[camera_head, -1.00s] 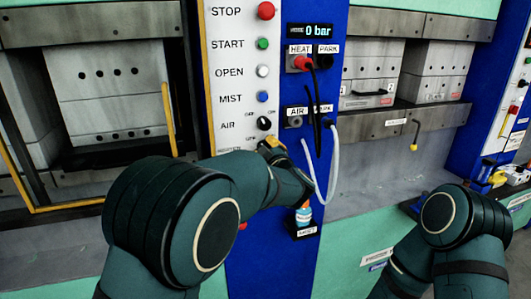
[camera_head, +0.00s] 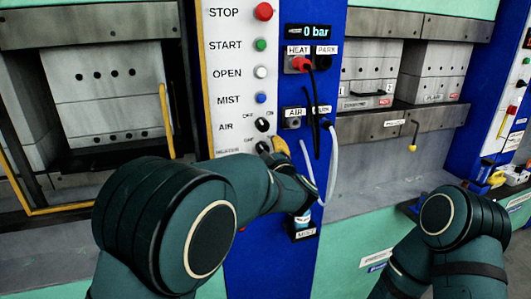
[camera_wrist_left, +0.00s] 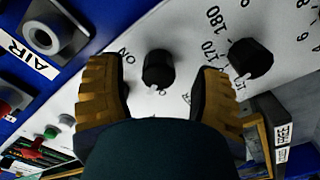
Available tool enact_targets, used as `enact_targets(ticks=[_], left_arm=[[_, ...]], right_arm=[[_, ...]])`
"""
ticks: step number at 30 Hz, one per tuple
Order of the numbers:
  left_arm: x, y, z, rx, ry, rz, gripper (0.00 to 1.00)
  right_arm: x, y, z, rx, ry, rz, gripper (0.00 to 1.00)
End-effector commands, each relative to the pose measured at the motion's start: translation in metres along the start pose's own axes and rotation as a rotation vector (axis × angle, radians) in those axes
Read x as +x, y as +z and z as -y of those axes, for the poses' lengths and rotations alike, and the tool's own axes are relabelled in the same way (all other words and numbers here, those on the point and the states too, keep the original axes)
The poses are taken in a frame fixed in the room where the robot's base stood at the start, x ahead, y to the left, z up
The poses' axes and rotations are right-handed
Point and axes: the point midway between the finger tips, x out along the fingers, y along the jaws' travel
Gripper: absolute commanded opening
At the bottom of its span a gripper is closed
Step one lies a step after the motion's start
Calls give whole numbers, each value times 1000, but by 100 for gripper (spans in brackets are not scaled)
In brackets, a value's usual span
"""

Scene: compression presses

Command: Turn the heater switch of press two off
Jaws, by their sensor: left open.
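The heater switch (camera_head: 263,147) is a small black knob low on the white control panel (camera_head: 232,75), by a partly covered label that seems to read HEATER. My left gripper (camera_head: 280,147) is at this knob, its yellow fingertip just to the right of it. In the left wrist view the black knob (camera_wrist_left: 158,70) lies between the two yellow fingers of the open left gripper (camera_wrist_left: 157,84), with gaps on both sides. ON is printed to its left; the lettering below it is partly hidden. My right arm shows at lower right, but its gripper does not.
The black AIR knob (camera_head: 263,125) sits just above, under several round buttons. A dark temperature dial (camera_wrist_left: 250,58) is close to the right finger in the left wrist view.

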Motion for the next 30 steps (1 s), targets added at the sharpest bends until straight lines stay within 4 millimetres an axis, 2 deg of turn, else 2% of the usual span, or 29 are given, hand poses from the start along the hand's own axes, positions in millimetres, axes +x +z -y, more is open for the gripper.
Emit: enact_targets(ticks=[9,15,21,30], left_arm=[[-65,0,-1,-1,3,4,65],[-94,1,-1,-1,2,4,65],[-104,0,0,-1,0,2,65],[-104,0,0,-1,0,2,65]], right_arm=[[0,0,0,0,0,0,52],[0,0,0,0,0,0,52],[0,0,0,0,0,0,52],[0,0,0,0,0,0,52]])
